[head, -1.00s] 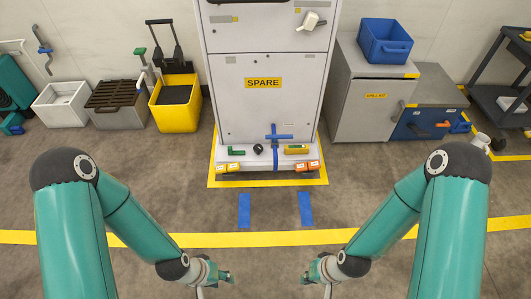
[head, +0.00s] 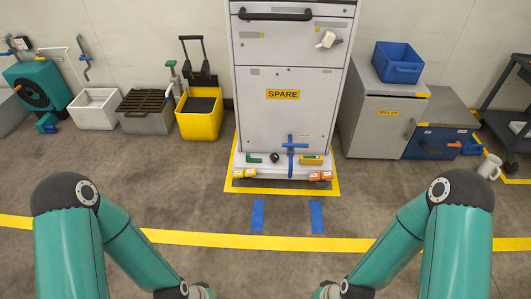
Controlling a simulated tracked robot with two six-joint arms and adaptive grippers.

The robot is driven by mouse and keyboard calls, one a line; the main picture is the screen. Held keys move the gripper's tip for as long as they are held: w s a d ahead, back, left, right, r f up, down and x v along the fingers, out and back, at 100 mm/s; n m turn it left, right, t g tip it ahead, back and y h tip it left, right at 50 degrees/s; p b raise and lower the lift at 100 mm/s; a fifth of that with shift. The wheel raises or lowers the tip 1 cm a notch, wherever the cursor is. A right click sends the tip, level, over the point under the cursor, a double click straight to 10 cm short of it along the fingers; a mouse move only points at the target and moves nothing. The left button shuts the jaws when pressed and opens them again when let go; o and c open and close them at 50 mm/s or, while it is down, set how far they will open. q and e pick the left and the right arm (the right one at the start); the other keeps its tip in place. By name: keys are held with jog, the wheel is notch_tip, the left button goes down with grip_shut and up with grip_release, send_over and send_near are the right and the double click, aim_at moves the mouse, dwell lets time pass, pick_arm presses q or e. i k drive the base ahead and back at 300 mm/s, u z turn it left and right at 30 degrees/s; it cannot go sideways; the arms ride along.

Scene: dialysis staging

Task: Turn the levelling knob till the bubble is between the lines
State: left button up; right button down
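A tall grey machine with a yellow SPARE label (head: 283,94) stands ahead of me. On the ledge at its foot are a small black knob (head: 275,158), a green piece (head: 254,160) to its left and a yellow-green block (head: 312,160) to its right. A blue cross-shaped handle (head: 291,146) stands between the knob and the yellow-green block. Which part is the levelling knob is not certain, and any bubble or lines are too small to see. Both my arms reach in from below, well short of the machine; their grippers are cut off by the bottom edge.
Orange blocks (head: 320,176) and yellow blocks (head: 244,173) sit at the ledge's front corners. A yellow floor border (head: 280,191) surrounds the machine. The floor before it is clear, with blue tape strips (head: 258,217). A yellow bucket (head: 199,125) and grey cabinet (head: 372,125) flank it.

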aim_at(274, 157)
jog(key=u, duration=0.15)
jog(key=i, duration=1.55)
jog(key=z, duration=0.75)
jog(key=k, duration=0.75)
jog(key=z, duration=0.1)
jog(key=i, duration=1.3)
jog(key=u, duration=0.05)
